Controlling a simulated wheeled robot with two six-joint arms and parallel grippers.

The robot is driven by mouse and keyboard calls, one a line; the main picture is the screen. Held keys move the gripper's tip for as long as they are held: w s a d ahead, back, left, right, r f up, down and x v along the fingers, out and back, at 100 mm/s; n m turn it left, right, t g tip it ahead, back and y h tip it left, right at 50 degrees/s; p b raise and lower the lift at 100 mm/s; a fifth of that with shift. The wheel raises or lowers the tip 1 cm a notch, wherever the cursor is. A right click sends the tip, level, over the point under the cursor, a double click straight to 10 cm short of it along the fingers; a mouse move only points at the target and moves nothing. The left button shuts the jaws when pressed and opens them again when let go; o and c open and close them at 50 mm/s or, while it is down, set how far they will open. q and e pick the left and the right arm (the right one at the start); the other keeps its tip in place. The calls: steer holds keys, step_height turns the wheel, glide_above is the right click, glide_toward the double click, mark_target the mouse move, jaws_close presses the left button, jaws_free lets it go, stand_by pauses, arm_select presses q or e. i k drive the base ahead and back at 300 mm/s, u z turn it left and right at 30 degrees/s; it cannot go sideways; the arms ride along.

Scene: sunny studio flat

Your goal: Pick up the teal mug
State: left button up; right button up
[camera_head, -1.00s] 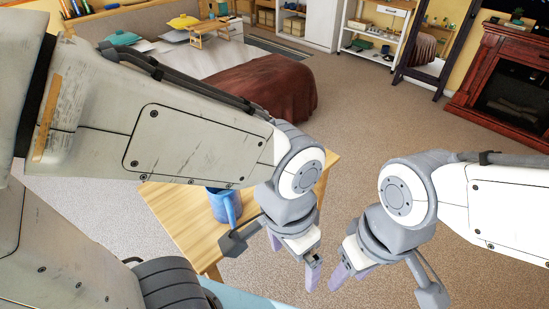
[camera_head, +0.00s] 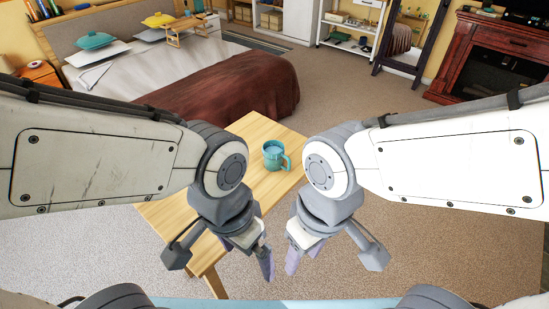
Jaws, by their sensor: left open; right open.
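The teal mug (camera_head: 273,154) stands upright on a light wooden table (camera_head: 258,128) in the middle of the head view. Its handle points toward the right. My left gripper (camera_head: 258,256) is open and empty, in front of the table and lower in the picture than the mug. My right gripper (camera_head: 299,254) is open and empty, close beside the left one. Both point down and are apart from the mug. My arms hide parts of the table's left and right sides.
A bed with a brown blanket (camera_head: 225,88) stands behind the table. A dark wooden fireplace (camera_head: 490,55) is at the back right, near a standing mirror (camera_head: 404,45). Carpet (camera_head: 340,85) lies clear between them.

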mark_target(273, 150)
steer(key=z, duration=1.1)
steer(key=i, duration=1.05)
steer(key=u, duration=2.1)
